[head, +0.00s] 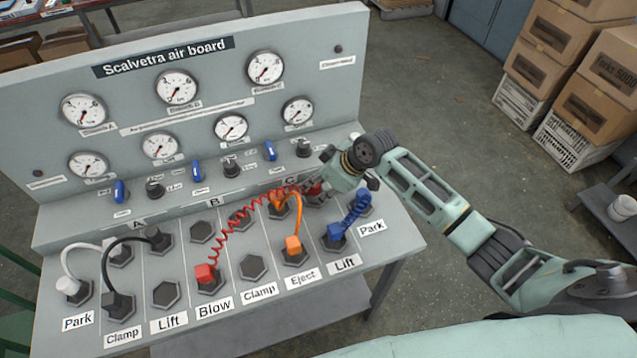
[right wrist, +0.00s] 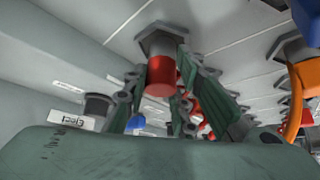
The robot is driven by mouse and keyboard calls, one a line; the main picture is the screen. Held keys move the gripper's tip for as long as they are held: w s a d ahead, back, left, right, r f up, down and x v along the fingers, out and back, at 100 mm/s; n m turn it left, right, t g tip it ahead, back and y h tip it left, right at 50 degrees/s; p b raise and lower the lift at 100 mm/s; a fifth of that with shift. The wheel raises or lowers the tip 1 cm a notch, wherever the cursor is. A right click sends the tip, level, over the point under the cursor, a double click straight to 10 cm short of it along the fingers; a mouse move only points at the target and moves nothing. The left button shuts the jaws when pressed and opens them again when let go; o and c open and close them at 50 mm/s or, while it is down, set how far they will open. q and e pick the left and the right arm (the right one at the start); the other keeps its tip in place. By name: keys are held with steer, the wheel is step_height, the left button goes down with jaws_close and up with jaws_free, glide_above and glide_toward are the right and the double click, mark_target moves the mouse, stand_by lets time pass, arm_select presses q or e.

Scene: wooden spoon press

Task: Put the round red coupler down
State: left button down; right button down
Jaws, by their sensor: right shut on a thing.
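The round red coupler (right wrist: 161,76) sits between the two fingers of my right gripper (right wrist: 168,88) in the right wrist view. Its end meets or nearly meets a dark hexagonal socket (right wrist: 160,38); I cannot tell whether it is seated. In the head view, my right gripper (head: 314,188) is at the upper socket row, right of the letter C, and mostly hides the coupler. A red coiled hose (head: 240,222) runs from that area to a square red coupler (head: 205,274) above the Blow label. My left gripper is not in view.
Orange (head: 293,244) and blue (head: 334,236) couplers with hoses are close to my right gripper. White and black hoses stand at the board's left. Empty sockets are above Lift (head: 166,294) and Clamp (head: 253,267). Gauges and blue levers line the upright panel.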

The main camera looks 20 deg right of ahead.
steer(key=shift+f, duration=0.15)
steer(key=c, duration=1.5)
jaws_free()
steer(key=shift+o, duration=0.2)
steer(key=shift+r, duration=0.2)
steer(key=b+v, duration=0.1)
steer(key=v, duration=1.1)
